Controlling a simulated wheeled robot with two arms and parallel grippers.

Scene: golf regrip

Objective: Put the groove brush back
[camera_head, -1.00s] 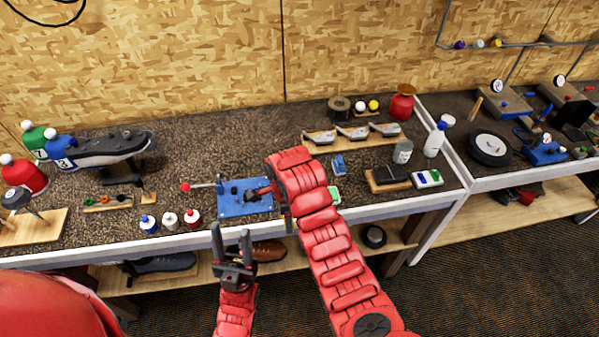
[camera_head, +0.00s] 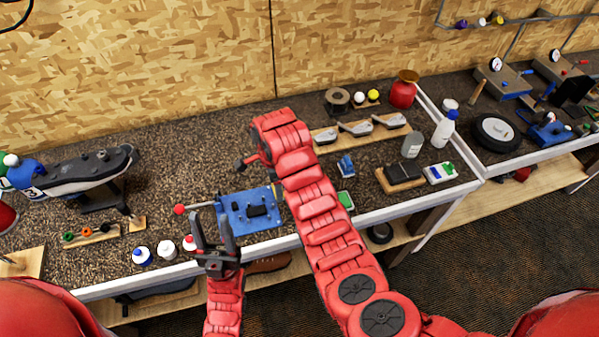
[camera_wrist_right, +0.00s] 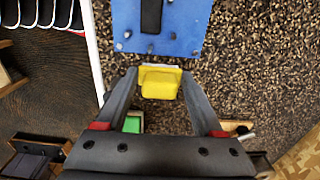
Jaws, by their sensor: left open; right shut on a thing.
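A yellow block with a pale edge, which I take for the groove brush (camera_wrist_right: 160,83), is between the fingertips of my right gripper (camera_wrist_right: 160,88) in the right wrist view. The gripper is shut on it, and the bench lies below. In the head view my right gripper (camera_head: 243,163) is mostly hidden by its own arm, behind the blue vise plate (camera_head: 232,222), and the brush does not show. The plate also shows above the fingertips in the wrist view (camera_wrist_right: 185,30). My left gripper (camera_head: 212,228) is open and empty at the bench's front edge.
A small blue item (camera_head: 345,166) stands right of my right arm, near the wooden rack of club heads (camera_head: 325,148). A green item (camera_head: 346,199) lies by the front edge. Several small bottles (camera_head: 167,249) stand front left.

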